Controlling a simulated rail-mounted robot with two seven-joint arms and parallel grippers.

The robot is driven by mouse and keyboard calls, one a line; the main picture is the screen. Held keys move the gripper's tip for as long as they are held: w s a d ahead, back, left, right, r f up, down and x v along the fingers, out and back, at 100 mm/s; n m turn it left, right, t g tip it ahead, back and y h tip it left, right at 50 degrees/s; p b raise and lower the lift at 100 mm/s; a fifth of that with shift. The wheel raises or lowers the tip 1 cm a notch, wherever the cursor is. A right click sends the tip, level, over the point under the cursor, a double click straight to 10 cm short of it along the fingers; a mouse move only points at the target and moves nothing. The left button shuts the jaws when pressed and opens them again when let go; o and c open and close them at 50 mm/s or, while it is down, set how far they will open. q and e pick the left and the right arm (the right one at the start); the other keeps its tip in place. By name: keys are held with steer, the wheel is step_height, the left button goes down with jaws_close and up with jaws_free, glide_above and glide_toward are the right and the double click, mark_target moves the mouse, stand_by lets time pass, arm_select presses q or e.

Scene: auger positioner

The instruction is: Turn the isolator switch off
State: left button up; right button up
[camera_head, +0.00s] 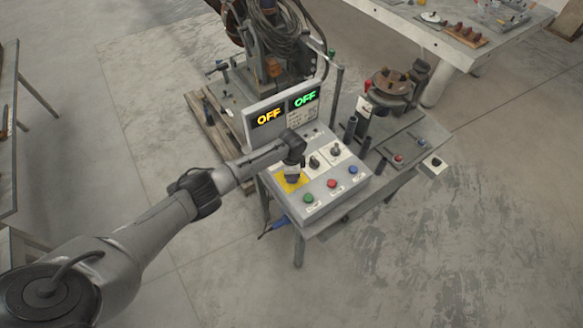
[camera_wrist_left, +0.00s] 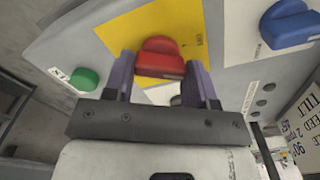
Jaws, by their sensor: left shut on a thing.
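The isolator switch has a red handle (camera_wrist_left: 160,60) on a yellow plate (camera_wrist_left: 125,28) in the left wrist view. My left gripper (camera_wrist_left: 163,84) has one finger on each side of the red handle and is shut on it. In the head view my left gripper (camera_head: 292,176) comes down on the yellow plate (camera_head: 290,186) of the grey control box (camera_head: 320,192) and hides the handle. The box's display shows a yellow OFF (camera_head: 268,118) and a green OFF (camera_head: 304,100). My right gripper is not in view.
Green (camera_head: 309,198), red (camera_head: 331,183) and blue (camera_head: 353,170) buttons line the box's front. A round fixture (camera_head: 391,82) stands behind. Open floor lies in front.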

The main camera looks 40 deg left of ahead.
arm_select(q)
steer(key=n, duration=0.1)
steer(key=n+p, duration=0.1)
steer(key=shift+d+r+n, duration=0.1)
steer(key=shift+r+n, duration=0.1)
steer(key=shift+n, duration=0.2)
steer(key=shift+n+p, duration=0.85)
steer(key=shift+n, duration=0.75)
steer(key=shift+f, duration=0.1)
steer(key=o, duration=0.9)
steer(key=shift+r+p, duration=0.45)
step_height(320, 180, up, 13)
steer(key=shift+f+p, duration=0.1)
steer(key=shift+p, duration=0.6)
